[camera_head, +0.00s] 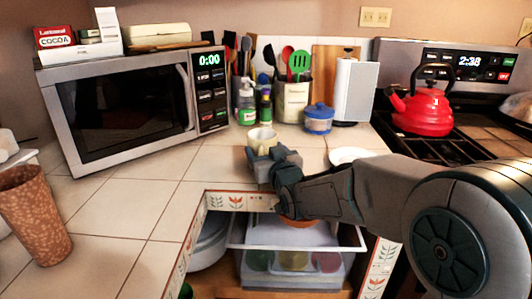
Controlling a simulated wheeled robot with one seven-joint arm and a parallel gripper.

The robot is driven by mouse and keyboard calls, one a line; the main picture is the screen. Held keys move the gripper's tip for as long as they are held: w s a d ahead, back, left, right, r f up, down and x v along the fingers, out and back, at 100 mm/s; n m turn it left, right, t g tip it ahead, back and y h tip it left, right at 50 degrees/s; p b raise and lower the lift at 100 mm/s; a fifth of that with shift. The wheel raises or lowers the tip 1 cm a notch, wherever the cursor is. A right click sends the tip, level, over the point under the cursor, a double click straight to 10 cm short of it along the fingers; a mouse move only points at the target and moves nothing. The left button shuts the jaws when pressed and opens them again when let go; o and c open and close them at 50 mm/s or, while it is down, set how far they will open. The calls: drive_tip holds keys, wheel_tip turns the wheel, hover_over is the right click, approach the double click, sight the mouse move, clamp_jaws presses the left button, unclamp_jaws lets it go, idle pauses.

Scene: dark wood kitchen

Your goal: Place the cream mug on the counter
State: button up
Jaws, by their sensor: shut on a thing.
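The cream mug (262,134) shows just beyond the fingers of my gripper (264,152), near the middle of the view. Its upper part and rim are visible; the gripper hides its lower part. My gripper is shut on the mug and appears upright with it. The tiled counter (150,195) spreads behind and to the left of the mug. I cannot tell whether the mug's base touches the tiles.
A microwave (125,105) stands at left and a brown speckled cup (36,215) at front left. A utensil crock (292,100), blue jar (318,118) and paper towel roll (355,90) stand behind. A white plate (348,155) lies right. An open drawer (300,235) juts out below.

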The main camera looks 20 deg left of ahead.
drive_tip(key=shift+r, duration=0.1)
drive_tip(key=o, duration=1.2)
drive_tip(key=shift+f, duration=0.2)
drive_tip(key=shift+r, duration=0.15)
drive_tip(key=shift+s+d, duration=0.15)
drive_tip(key=shift+s, duration=0.05)
drive_tip(key=v, duration=1.1)
drive_tip(key=shift+s+d, duration=0.15)
drive_tip(key=shift+s, duration=0.1)
